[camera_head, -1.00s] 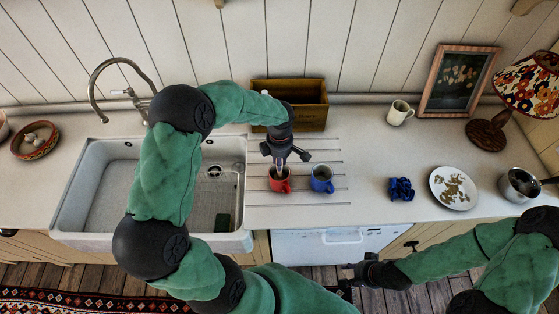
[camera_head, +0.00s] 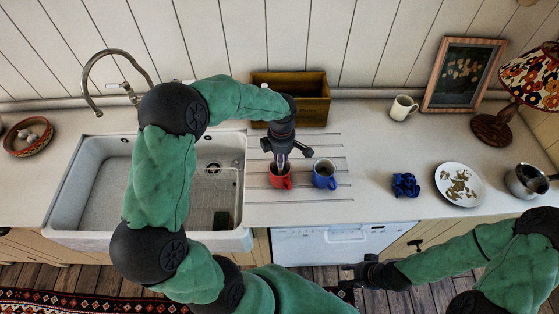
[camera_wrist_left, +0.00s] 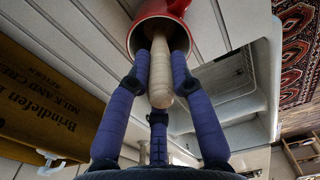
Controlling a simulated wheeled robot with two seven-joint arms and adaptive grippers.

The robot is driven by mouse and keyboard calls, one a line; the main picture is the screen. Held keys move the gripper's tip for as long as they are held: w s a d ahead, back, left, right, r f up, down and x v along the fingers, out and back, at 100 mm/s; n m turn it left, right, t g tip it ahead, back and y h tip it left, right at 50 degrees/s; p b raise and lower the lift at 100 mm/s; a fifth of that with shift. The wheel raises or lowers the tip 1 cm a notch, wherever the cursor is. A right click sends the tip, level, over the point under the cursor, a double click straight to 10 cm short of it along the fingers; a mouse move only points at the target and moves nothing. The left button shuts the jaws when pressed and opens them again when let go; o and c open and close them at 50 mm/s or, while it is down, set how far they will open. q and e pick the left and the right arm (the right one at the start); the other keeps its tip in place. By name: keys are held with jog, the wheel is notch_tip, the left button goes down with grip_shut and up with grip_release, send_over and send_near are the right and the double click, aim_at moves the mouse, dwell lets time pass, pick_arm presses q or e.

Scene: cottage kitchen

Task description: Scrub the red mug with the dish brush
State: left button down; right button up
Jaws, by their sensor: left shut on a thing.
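The red mug (camera_head: 280,178) stands upright on the grooved drainer to the right of the sink. It also shows in the left wrist view (camera_wrist_left: 160,16), with its mouth facing the camera. My left gripper (camera_head: 282,156) is above the mug, its fingers shut around the pale wooden handle of the dish brush (camera_wrist_left: 160,75). The brush's lower end is inside the mug and its head is hidden there. My right gripper (camera_head: 356,277) is low in front of the counter, away from the mug; its fingers are too small to read.
A blue mug (camera_head: 324,175) stands close to the right of the red mug. A wooden crate (camera_head: 291,88) stands behind. The sink (camera_head: 90,190) is left.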

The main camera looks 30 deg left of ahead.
pick_arm(q)
jog(key=b, duration=0.2)
jog(key=shift+s+d+f+b, duration=0.2)
jog(key=shift+b, duration=0.1)
jog(key=shift+w+r, duration=0.1)
jog(key=shift+w, duration=0.05)
